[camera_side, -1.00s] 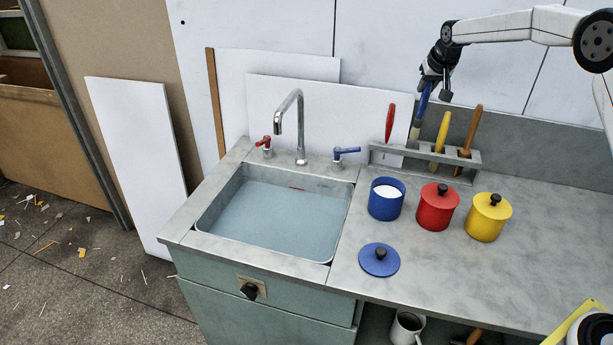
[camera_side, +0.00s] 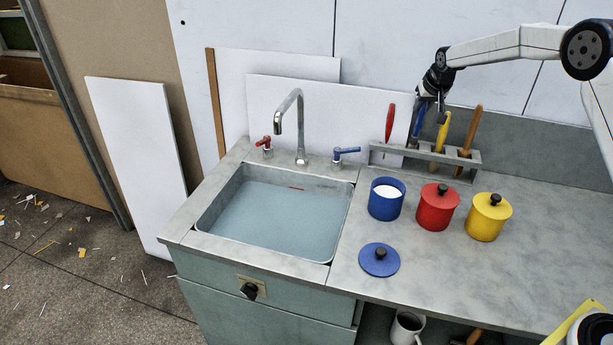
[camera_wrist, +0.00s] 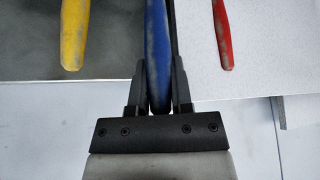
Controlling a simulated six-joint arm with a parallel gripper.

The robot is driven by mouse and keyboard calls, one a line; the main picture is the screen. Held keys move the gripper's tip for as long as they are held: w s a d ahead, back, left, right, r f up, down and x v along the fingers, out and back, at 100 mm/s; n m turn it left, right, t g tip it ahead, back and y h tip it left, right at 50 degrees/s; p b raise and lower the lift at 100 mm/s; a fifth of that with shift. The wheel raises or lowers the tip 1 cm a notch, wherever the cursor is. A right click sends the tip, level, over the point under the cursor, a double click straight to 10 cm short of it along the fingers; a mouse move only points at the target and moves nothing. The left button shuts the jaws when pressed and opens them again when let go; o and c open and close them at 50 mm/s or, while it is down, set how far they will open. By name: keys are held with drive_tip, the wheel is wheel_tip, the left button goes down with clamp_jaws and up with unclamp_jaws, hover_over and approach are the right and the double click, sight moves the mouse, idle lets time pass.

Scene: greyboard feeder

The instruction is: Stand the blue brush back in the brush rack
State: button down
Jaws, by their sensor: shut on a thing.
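The blue brush (camera_side: 419,122) is upright in the brush rack (camera_side: 470,157), between the red brush (camera_side: 390,122) and the yellow brush (camera_side: 442,132). My gripper (camera_side: 429,104) is shut on the upper part of its blue handle. In the wrist view the blue handle (camera_wrist: 157,45) runs between my two dark fingers (camera_wrist: 158,88). The yellow handle (camera_wrist: 74,35) is to its left and the red handle (camera_wrist: 222,35) to its right, both apart from the fingers. The brush's lower end is mostly hidden by the rack, so I cannot tell whether it touches the bottom.
A wooden-handled brush (camera_side: 469,137) stands at the rack's right end. In front are an open blue pot (camera_side: 386,207), a red pot (camera_side: 437,210) and a yellow pot (camera_side: 489,222). A blue lid (camera_side: 379,260) lies nearer the front. The sink (camera_side: 275,215) with its tap (camera_side: 299,120) is left.

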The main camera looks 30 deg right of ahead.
drive_tip(key=shift+f, duration=1.4)
drive_tip(key=shift+c, duration=2.2)
unclamp_jaws()
drive_tip(key=shift+v, duration=3.85)
